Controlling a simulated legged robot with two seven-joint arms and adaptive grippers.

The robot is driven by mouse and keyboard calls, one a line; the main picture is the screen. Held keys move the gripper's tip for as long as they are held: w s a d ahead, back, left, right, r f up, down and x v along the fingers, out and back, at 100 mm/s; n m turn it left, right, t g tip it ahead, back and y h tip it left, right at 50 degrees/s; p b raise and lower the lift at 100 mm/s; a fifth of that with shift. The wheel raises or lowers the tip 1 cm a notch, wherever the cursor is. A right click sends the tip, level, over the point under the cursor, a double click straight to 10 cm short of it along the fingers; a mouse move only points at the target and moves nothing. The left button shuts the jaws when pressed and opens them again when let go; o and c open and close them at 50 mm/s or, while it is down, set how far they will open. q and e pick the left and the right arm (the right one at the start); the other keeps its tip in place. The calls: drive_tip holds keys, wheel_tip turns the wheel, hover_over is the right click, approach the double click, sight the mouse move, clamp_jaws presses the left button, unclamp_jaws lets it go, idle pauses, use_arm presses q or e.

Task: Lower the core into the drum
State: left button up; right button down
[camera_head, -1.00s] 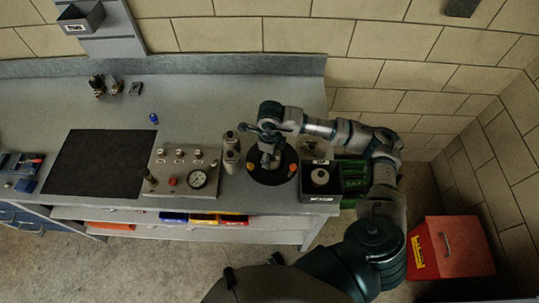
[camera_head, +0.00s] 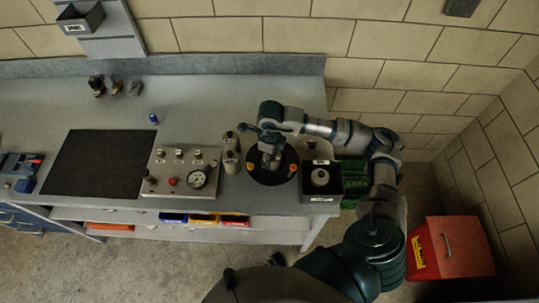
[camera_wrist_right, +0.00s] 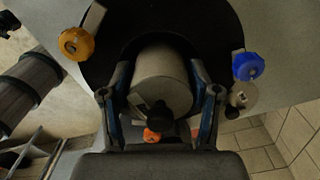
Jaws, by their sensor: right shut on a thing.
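The drum (camera_head: 258,177) is a dark round vessel at the right end of the bench, with orange knobs at its rim. In the wrist view its black surface (camera_wrist_right: 110,30) fills the area behind my fingers. The core (camera_wrist_right: 162,75) is a pale grey cylinder. My right gripper (camera_wrist_right: 160,88) is shut on it, one finger on each side. In the head view my right gripper (camera_head: 269,156) is directly over the drum and hides most of the core. I cannot tell how deep the core sits. My left gripper is not in view.
A black box (camera_head: 327,189) with a pale round part stands right of the drum. In the wrist view, orange (camera_wrist_right: 76,43) and blue (camera_wrist_right: 248,66) knobs flank the drum.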

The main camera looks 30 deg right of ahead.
drive_tip(key=shift+f+b, duration=0.35)
drive_tip(key=shift+f, duration=0.05)
drive_tip(key=shift+r, duration=0.3)
drive_tip(key=shift+r, duration=0.15)
drive_tip(key=shift+f, duration=0.4)
drive_tip(key=shift+r, duration=0.15)
drive_tip(key=shift+r, duration=0.25)
drive_tip(key=shift+f, duration=0.1)
